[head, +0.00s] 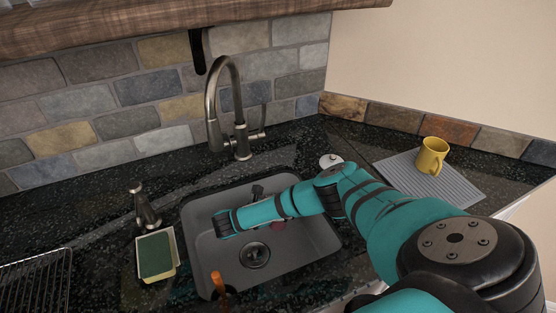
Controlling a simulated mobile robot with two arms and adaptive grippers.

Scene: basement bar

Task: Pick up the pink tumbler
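A small patch of dark pink (278,225) shows in the grey sink (316,243), just below my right forearm. It may be the pink tumbler, but the forearm hides most of it and I cannot tell its pose. My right arm (268,210) comes in from the right and reaches across the sink. Its dark end (224,223) is over the left part of the basin. The fingers are not clearly visible, so I cannot tell whether they are open or shut. My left gripper is out of view.
A tall metal faucet (212,105) stands behind the sink. A soap dispenser (144,207) and a green sponge (155,254) in a holder are on the left. A wire rack (37,282) is further left. A yellow mug (432,155) stands on a grey ribbed mat (402,170) at right.

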